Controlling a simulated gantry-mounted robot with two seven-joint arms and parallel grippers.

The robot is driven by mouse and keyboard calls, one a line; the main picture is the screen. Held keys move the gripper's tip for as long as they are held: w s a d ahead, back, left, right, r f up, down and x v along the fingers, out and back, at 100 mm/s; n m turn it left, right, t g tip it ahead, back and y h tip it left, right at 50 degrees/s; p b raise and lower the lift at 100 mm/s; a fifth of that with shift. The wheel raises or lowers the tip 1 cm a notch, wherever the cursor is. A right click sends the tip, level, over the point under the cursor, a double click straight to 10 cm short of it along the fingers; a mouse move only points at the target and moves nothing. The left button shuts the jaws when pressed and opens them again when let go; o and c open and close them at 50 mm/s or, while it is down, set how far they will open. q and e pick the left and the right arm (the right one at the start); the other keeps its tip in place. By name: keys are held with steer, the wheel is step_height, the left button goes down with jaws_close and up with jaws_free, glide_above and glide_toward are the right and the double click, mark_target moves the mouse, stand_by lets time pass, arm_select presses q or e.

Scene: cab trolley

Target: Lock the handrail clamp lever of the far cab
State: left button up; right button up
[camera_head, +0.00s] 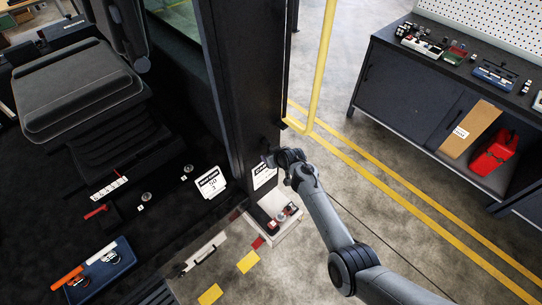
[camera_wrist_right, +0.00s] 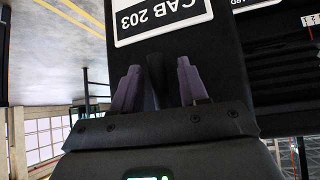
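The yellow handrail (camera_head: 322,70) runs down beside the dark cab pillar (camera_head: 240,80) and bends in towards it at its lower end. My right gripper (camera_head: 268,158) is at the pillar's lower part, just below that bend and above a white label (camera_head: 264,177). In the right wrist view, the gripper fingers (camera_wrist_right: 158,82) are apart, with a narrow dark bar (camera_wrist_right: 155,82) between them, possibly the clamp lever. I cannot tell if they touch it. A label reading CAB 203 (camera_wrist_right: 165,14) appears upside down close by. The clamp itself is hidden or too dark to make out. My left gripper is out of view.
The cab seat (camera_head: 75,90) and a dark floor with a blue tray (camera_head: 98,270) are at left. A white step box (camera_head: 275,228) with small items sits below the gripper. A dark workbench (camera_head: 420,85) stands at right. Open floor with yellow lines lies between.

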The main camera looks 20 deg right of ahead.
steer(key=shift+s+r, duration=0.1)
steer(key=shift+r, duration=0.1)
steer(key=p+v, duration=0.1)
steer(key=v, duration=0.9)
steer(key=shift+s, duration=0.15)
steer(key=shift+d+r, duration=0.15)
stand_by(0.3)
